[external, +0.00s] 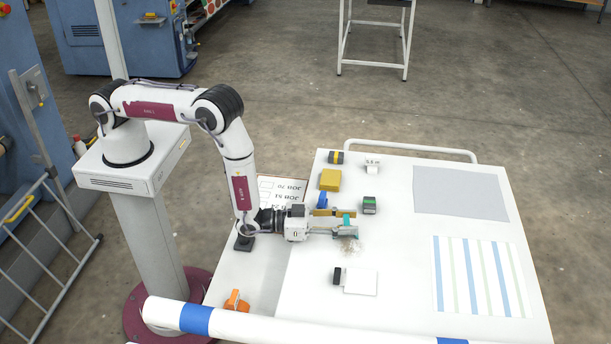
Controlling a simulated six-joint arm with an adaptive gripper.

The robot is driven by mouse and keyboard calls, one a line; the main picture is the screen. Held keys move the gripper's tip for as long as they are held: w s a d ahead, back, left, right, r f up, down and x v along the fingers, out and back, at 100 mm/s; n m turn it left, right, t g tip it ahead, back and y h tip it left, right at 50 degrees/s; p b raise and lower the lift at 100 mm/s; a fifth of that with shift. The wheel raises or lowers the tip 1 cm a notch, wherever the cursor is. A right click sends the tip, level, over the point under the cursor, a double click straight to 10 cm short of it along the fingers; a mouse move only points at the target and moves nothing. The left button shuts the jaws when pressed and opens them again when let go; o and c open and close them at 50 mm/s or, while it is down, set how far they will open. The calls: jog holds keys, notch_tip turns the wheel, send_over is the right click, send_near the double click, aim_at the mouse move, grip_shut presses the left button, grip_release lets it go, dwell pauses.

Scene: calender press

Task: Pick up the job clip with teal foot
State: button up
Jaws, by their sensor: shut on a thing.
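My gripper (341,225) reaches out sideways, low over the white table (420,270). Its two fingers are shut on the job clip with the teal foot (347,218). Only a small teal part of the clip shows between and beside the fingers. The rest of it is hidden by the fingers or too small to make out. I cannot tell whether the clip touches the table.
A blue item (322,200), a yellow block (330,180) and a dark green-topped block (370,205) stand close behind my gripper. A white card with a black foot (359,281) lies in front. An orange item (236,301) sits at lower left. A grey mat (460,190) lies at right.

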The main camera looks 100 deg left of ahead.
jog(key=shift+s+d+r, duration=0.15)
jog(key=shift+s+r, duration=0.6)
jog(key=s+d+r, duration=0.1)
jog(key=s+r, duration=0.2)
jog(key=s, duration=0.3)
jog(key=s+r, duration=0.3)
jog(key=s, duration=0.3)
jog(key=shift+s+d+r, duration=0.2)
jog(key=shift+d+r, duration=0.05)
jog(key=shift+d, duration=0.1)
